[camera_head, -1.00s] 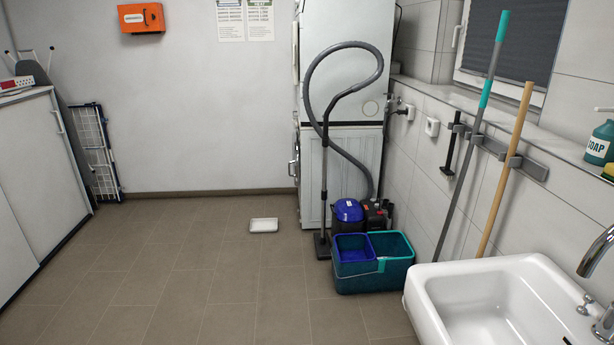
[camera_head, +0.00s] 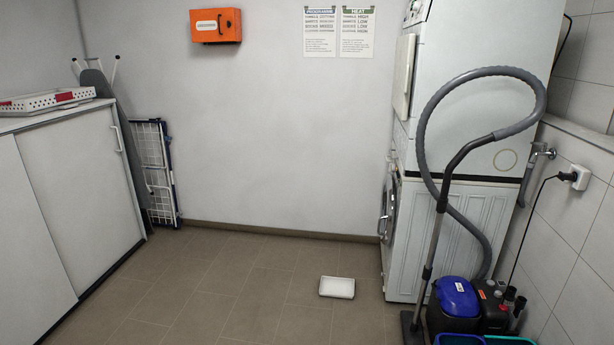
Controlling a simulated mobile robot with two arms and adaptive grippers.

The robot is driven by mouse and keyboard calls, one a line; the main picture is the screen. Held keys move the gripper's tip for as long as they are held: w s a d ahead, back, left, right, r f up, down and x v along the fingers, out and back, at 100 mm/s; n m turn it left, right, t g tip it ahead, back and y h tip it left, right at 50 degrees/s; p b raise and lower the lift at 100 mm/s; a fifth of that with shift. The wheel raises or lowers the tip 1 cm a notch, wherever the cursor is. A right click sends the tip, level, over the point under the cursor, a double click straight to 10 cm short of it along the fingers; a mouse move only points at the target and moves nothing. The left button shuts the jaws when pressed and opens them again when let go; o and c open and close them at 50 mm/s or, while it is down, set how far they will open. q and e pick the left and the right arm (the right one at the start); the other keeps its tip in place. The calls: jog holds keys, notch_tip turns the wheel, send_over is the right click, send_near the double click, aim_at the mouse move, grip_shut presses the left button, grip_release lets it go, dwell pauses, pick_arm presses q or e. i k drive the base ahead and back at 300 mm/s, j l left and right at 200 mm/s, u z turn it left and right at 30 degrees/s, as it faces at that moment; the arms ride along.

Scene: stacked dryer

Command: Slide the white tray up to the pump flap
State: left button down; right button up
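The white tray (camera_head: 337,287) is a small, shallow, rectangular tray. It lies flat on the brown tile floor, a little left of the stacked machines and apart from them. The lower machine (camera_head: 446,236) stands on the floor with a white cabinet, and its round door (camera_head: 388,212) faces left, seen nearly edge-on. The pump flap cannot be made out from this angle; the machine's front is strongly foreshortened. Neither of my grippers shows in the view.
A vacuum cleaner (camera_head: 457,302) with a grey hose and upright tube stands at the machine's near side. Teal and blue bucket rims (camera_head: 508,341) show at the bottom edge. A white cabinet (camera_head: 84,184) and a folded rack (camera_head: 157,178) stand left. The floor around the tray is clear.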

aim_at(333, 287)
jog(key=i+z, duration=0.1)
jog(key=i, duration=0.6)
jog(key=i+j+z, duration=0.1)
jog(key=i, duration=0.6)
jog(key=i+j+z, duration=0.1)
jog(key=i, duration=0.55)
jog(key=i+j, duration=0.05)
jog(key=j, duration=0.05)
